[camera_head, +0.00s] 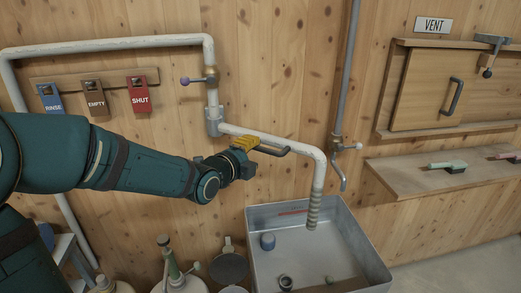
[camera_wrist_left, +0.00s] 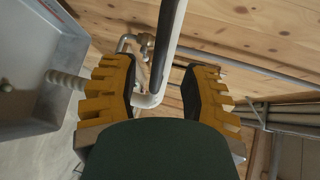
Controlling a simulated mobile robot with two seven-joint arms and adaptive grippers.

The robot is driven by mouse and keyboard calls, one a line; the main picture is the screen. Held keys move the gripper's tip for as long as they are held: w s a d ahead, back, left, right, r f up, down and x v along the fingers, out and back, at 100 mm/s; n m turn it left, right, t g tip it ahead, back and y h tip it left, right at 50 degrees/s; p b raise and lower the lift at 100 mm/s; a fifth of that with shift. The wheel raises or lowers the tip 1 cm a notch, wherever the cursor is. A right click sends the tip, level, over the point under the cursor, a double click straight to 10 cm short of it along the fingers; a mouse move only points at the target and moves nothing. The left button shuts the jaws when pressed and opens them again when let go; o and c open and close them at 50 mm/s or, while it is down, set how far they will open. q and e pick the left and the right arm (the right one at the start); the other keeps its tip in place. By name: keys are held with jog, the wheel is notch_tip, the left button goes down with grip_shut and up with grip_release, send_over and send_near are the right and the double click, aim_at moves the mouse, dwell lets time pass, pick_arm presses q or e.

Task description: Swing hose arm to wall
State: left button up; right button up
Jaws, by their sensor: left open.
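The white hose arm (camera_head: 291,144) runs from a wall pivot out to the right, then bends down. Its ribbed hose end (camera_head: 313,211) hangs over a metal tub. My left gripper (camera_head: 262,147), with yellow fingers, is at the middle of the hose arm. In the left wrist view the gripper (camera_wrist_left: 160,90) is open, with the white pipe (camera_wrist_left: 171,30) running between its two fingers. A dark strip shows along this pipe. The ribbed hose also shows in the left wrist view (camera_wrist_left: 66,80). My right gripper is not in view.
The metal tub (camera_head: 259,226) stands below the hose end. A grey vertical pipe with a tap (camera_head: 340,147) is behind it. Rinse, empty and shut tags (camera_head: 97,97) hang on the wooden wall. A vent hatch (camera_head: 428,88) and shelf (camera_head: 430,178) are at right.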

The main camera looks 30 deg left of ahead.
aim_at(259, 149)
pick_arm(q)
jog(key=shift+x, duration=2.55)
jog(key=shift+c, duration=0.4)
jog(key=shift+r, duration=0.1)
grip_shut()
